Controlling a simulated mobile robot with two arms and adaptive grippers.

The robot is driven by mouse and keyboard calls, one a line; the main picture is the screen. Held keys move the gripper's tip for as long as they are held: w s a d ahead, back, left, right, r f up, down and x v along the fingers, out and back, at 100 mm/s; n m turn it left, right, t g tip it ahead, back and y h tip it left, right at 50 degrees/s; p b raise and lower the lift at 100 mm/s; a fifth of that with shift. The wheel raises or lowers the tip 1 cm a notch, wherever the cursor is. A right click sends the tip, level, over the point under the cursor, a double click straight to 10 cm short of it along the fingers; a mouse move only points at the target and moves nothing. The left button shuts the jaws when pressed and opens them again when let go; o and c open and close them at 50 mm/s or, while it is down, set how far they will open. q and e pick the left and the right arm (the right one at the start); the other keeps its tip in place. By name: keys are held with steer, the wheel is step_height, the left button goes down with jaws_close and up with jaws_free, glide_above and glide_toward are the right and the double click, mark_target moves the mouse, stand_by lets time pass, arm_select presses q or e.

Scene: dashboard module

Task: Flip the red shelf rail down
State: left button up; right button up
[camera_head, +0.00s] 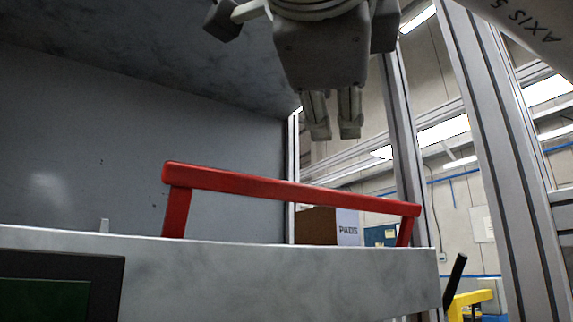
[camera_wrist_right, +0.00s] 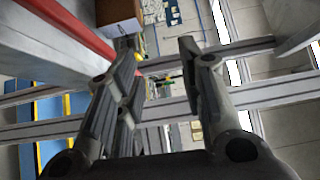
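The red shelf rail (camera_head: 290,188) stands upright on the front of the grey shelf (camera_head: 270,280) in the head view, on two red posts. Its bar runs from upper left to lower right. My right gripper (camera_head: 334,134) hangs above the rail's right half, fingers pointing down, apart from the rail. In the right wrist view the fingers (camera_wrist_right: 160,60) are spread with a gap between them and nothing held. The red rail (camera_wrist_right: 72,28) also shows there, at the upper left, outside the fingers. My left gripper is not in view.
A dark screen (camera_head: 60,285) sits at the shelf's lower left. Grey metal posts (camera_head: 500,150) rise at the right. A brown box (camera_head: 316,226) is behind the rail.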

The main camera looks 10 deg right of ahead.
steer(key=s+a+r+p, duration=0.3)
steer(key=r+p, duration=0.1)
steer(key=shift+s+a, duration=0.3)
steer(key=shift+a, duration=0.1)
stand_by(0.4)
stand_by(0.3)
